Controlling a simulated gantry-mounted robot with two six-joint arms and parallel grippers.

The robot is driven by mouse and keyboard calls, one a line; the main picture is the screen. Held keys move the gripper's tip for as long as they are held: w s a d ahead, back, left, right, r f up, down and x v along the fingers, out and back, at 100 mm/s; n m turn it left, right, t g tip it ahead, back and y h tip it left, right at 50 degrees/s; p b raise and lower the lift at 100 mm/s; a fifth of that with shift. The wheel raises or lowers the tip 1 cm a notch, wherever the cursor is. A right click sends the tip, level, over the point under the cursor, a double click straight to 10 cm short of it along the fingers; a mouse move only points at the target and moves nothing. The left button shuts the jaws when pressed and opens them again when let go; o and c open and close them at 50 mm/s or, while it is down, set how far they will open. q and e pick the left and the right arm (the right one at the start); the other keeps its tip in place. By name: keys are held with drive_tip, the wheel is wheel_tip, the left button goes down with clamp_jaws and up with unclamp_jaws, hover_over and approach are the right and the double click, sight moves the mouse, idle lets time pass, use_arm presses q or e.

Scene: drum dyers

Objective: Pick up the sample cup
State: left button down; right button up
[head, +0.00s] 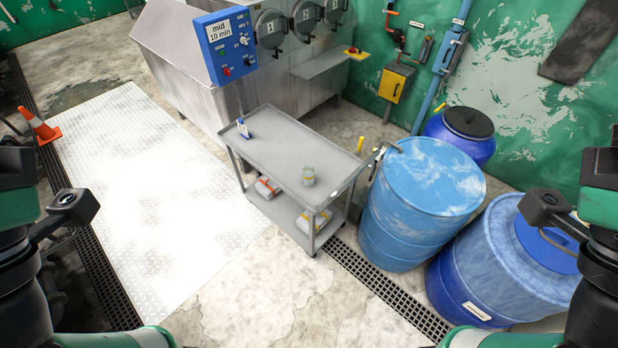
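Dark parts of my left and right arms show at the two side edges of the head view, well away from the cart. The fingers of both grippers cannot be seen.
A blue-and-white bottle (243,128) stands at the cart's left end. Packages (266,187) lie on its lower shelf. Blue drums (418,195) crowd its right side. Steel machine (215,75) stands behind. The white floor plate (140,190) is clear; an orange cone (40,126) stands at left.

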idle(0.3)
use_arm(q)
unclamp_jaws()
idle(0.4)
